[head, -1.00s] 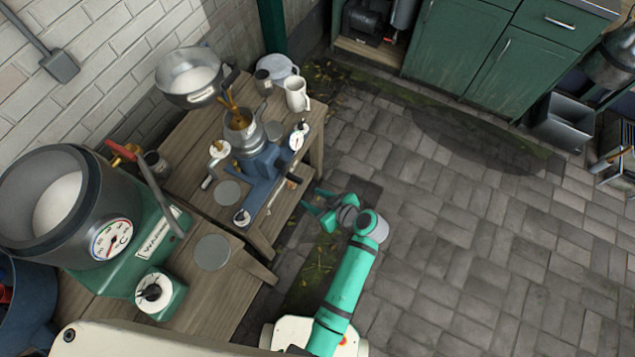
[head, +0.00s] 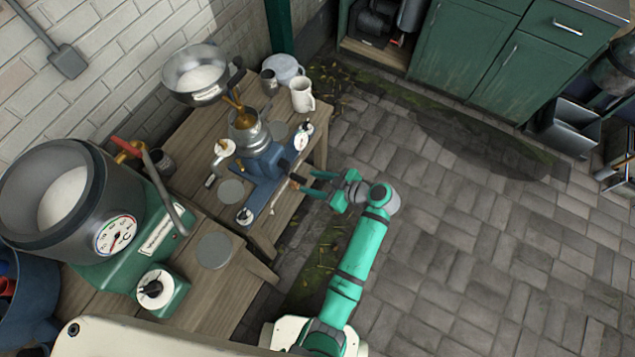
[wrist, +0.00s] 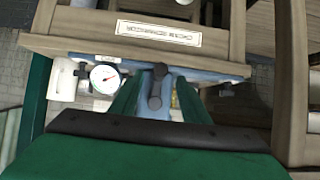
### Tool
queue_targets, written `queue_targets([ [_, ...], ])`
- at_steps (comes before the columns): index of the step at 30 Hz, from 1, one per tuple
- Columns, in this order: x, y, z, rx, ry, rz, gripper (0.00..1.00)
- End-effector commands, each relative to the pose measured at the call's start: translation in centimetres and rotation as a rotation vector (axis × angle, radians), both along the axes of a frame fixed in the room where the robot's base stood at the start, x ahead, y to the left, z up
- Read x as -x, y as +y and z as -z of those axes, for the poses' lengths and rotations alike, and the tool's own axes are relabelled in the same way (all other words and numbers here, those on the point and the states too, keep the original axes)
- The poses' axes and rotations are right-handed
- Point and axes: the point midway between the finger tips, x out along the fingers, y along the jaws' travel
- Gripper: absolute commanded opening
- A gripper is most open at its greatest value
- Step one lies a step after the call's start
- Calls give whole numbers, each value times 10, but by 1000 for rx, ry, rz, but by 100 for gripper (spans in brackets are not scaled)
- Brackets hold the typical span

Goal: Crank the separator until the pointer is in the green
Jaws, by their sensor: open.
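The blue separator (head: 266,170) with a metal bowl on top stands on the wooden bench. Its crank (head: 296,181) sticks out at the bench's front edge, towards my gripper. My gripper (head: 311,184) is open, its green fingers reaching level towards the crank. In the wrist view the crank's dark round ends (wrist: 156,84) show between the open fingers; I cannot tell whether they touch. A round white dial (head: 304,136) sits beside the separator; it also shows in the wrist view (wrist: 103,79). Its pointer and any green zone are too small to read.
A large green machine (head: 130,255) with a grey drum and its own dial stands on the nearer bench at left. A white jug (head: 301,96) and a metal pan (head: 196,75) are at the back. The paved floor (head: 460,240) to the right is clear.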

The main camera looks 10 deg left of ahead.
Motion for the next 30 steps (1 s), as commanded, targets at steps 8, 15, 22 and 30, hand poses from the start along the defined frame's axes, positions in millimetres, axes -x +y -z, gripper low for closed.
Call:
queue_targets([
  [8, -5, 14, 9, 1, 1, -1, 42],
  [15, -9, 26, 17, 1, 1, -2, 42],
  [22, -13, 36, 24, 1, 1, -1, 42],
  [30, -16, 43, 28, 1, 0, 0, 42],
])
